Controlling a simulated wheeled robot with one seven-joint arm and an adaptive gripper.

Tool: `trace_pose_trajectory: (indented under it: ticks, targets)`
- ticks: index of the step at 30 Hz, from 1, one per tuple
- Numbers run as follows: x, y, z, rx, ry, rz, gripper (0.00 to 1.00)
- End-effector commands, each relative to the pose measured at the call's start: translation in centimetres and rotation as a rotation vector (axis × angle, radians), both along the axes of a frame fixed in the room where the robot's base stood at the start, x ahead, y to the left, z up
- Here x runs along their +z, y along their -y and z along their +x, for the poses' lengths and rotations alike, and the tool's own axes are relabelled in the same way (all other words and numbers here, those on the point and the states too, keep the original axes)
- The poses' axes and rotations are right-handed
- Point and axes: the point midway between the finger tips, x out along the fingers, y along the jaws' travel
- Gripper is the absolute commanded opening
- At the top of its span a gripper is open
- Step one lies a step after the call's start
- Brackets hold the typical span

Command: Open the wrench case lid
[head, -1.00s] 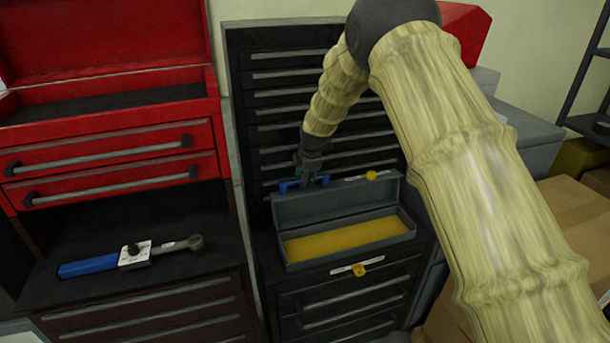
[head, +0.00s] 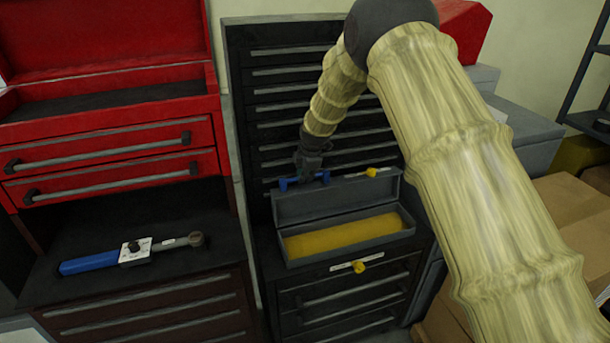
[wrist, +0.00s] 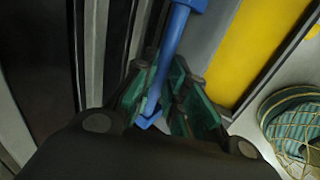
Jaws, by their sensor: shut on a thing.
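The wrench case (head: 290,257) is a long grey box with a yellow-lined inside, on the dark cabinet. Its lid (head: 335,198) stands raised at the back, leaning near the drawer fronts, and the yellow interior (head: 345,236) is exposed. A blue handle (head: 284,183) sits at the lid's upper edge. My gripper (head: 311,172) is at that handle. In the wrist view, the green fingers of my gripper (wrist: 170,108) are shut on the blue handle (wrist: 172,45), with yellow lining to its right. Where the handle meets the lid is partly hidden.
A torque wrench with a blue grip (head: 90,263) lies on the dark shelf at left, below the red tool chest (head: 110,155). Drawer fronts (head: 285,95) rise close behind the lid. Cardboard boxes (head: 560,215) stand at right.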

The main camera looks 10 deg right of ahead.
Motion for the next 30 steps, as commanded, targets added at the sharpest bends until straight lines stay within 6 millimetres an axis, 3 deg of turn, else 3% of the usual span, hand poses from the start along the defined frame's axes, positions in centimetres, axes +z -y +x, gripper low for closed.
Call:
trace_pose_trajectory:
  ticks: [14,24,25,27,28,30]
  targets:
    - [0.1,0.7,-3.4,0.000,0.089,0.018,0.00]
    - [0.1,0.8,-3.8,-0.001,0.086,0.017,0.00]
    - [0.0,0.8,-3.8,-0.001,0.085,0.017,0.15]
    - [0.0,0.8,-3.7,-0.001,0.085,0.017,0.28]
    - [0.1,0.8,-3.7,-0.001,0.086,0.017,0.34]
    - [0.1,0.7,-3.7,-0.001,0.086,0.017,0.35]
